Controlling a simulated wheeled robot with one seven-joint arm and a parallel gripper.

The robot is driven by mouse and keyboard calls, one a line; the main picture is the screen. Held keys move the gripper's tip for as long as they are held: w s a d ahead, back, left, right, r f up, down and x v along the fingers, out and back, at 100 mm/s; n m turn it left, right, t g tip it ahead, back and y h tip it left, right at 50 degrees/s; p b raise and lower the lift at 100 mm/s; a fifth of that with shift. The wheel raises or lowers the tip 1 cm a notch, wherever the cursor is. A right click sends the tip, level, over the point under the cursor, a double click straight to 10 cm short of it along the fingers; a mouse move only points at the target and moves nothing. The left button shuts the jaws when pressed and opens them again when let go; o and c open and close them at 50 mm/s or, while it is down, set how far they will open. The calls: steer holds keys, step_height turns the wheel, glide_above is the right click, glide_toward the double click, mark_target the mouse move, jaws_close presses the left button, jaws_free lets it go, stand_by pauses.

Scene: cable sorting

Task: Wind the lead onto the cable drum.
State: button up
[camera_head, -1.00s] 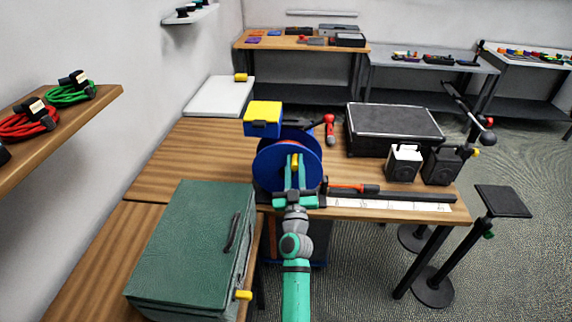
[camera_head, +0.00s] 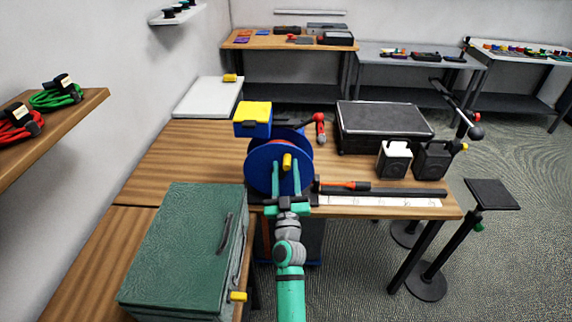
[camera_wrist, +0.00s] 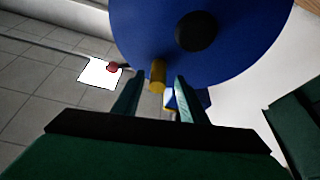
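The cable drum (camera_head: 262,168) has a blue round flange and stands at the front edge of the wooden bench. A yellow crank knob (camera_head: 287,161) sticks out of its face; it also shows in the wrist view (camera_wrist: 158,76). A little red shows behind the flange, possibly the wound lead; most of it is hidden. My gripper (camera_head: 287,178) is in front of the drum with its fingers apart. In the wrist view (camera_wrist: 158,82), the knob lies between the fingertips, with a gap on each side. The dark hub (camera_wrist: 196,31) shows above the knob.
A blue box with yellow top (camera_head: 253,118) is behind the drum. A red tool (camera_head: 320,130), black case (camera_head: 384,125) and two small box-like units (camera_head: 394,159) stand to the right. A green case (camera_head: 185,245) is close at left. Bare bench (camera_head: 185,160) lies left of the drum.

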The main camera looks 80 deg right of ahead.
steer(key=v, duration=0.8)
steer(key=shift+s+a, duration=0.2)
steer(key=shift+s, duration=0.15)
steer(key=shift+w+f, duration=0.1)
steer(key=shift+w, duration=0.05)
steer(key=w+a+r+n+t+y, duration=0.3)
steer(key=w+n+y, duration=0.1)
steer(key=w, duration=0.3)
steer(key=s+m+g, duration=0.5)
steer(key=s, duration=0.2)
steer(key=shift+g, duration=0.4)
steer(key=d, duration=0.3)
steer(key=w+d, duration=0.1)
steer(key=d, duration=0.3)
steer(key=w+d, duration=0.1)
steer(key=d, duration=0.3)
steer(key=shift+w+r, duration=0.25)
steer(key=shift+r, duration=0.15)
steer(key=shift+s+d, duration=0.1)
